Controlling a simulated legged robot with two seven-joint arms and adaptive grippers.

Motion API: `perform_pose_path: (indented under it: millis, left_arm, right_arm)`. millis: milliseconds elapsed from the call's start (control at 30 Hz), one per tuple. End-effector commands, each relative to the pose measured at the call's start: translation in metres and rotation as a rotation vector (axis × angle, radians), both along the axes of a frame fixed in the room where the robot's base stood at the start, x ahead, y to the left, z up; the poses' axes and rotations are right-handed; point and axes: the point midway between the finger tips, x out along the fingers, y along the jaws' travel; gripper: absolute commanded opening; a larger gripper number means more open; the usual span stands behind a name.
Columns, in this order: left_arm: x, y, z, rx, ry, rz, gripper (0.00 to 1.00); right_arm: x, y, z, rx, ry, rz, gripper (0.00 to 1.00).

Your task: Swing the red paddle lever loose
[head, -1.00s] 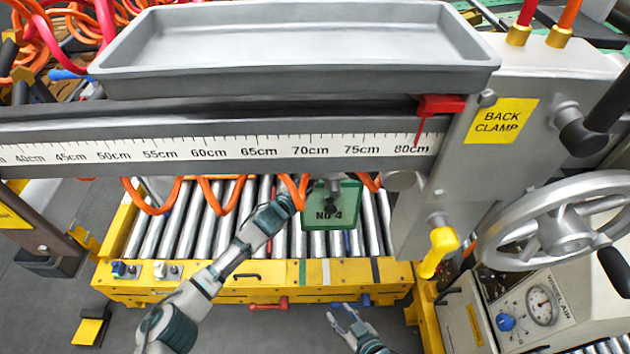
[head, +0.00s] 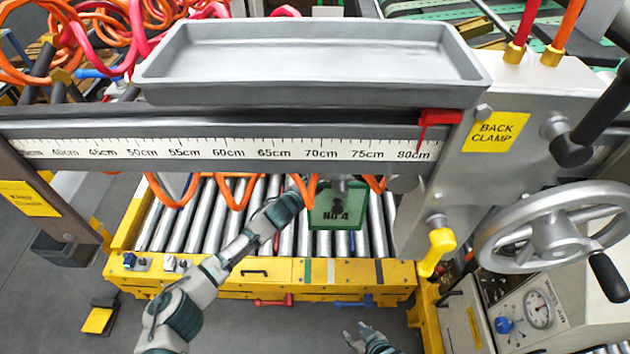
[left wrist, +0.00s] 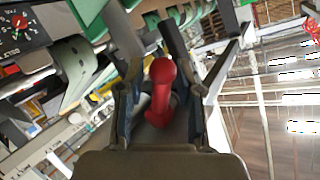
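A red lever with a rounded end (left wrist: 160,90) stands between the two fingers of my left gripper (left wrist: 162,75) in the left wrist view. The fingers are spread on either side of it; I cannot tell whether they touch it. In the head view my left arm reaches over the rollers, and its gripper is mostly hidden near the orange hose and ruler beam, so this lever cannot be made out there. My right gripper (head: 358,334) is low in the head view, in front of the bench, with fingers apart and empty.
A ruler beam (head: 250,150) crosses above the roller bench (head: 190,225). A green block marked NO 4 (head: 350,222) lies on the rollers. A red handle (head: 273,300) and blue handle (head: 353,302) are under the bench front. A handwheel (head: 545,235) stands right.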

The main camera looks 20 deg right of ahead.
Motion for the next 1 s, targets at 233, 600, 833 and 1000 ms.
perform_pose_path:
  millis: [233, 600, 833, 1000]
  left_arm:
    - [0.001, 0.0, -0.001, 0.003, 0.0, 0.002, 0.45]
    - [-0.018, 0.021, 0.007, 0.003, 0.0, 0.002, 0.45]
    - [-0.049, 0.051, 0.022, 0.001, 0.001, 0.001, 0.45]
    - [-0.068, 0.069, 0.031, 0.003, 0.0, 0.002, 0.45]
  right_arm:
    - [0.0, 0.0, 0.0, 0.001, -0.001, 0.001, 0.4]
    - [-0.002, 0.001, 0.001, 0.002, -0.003, 0.0, 0.4]
    - [-0.002, 0.001, 0.001, 0.001, -0.003, 0.001, 0.4]
    - [-0.002, 0.001, 0.001, 0.002, -0.003, 0.0, 0.4]
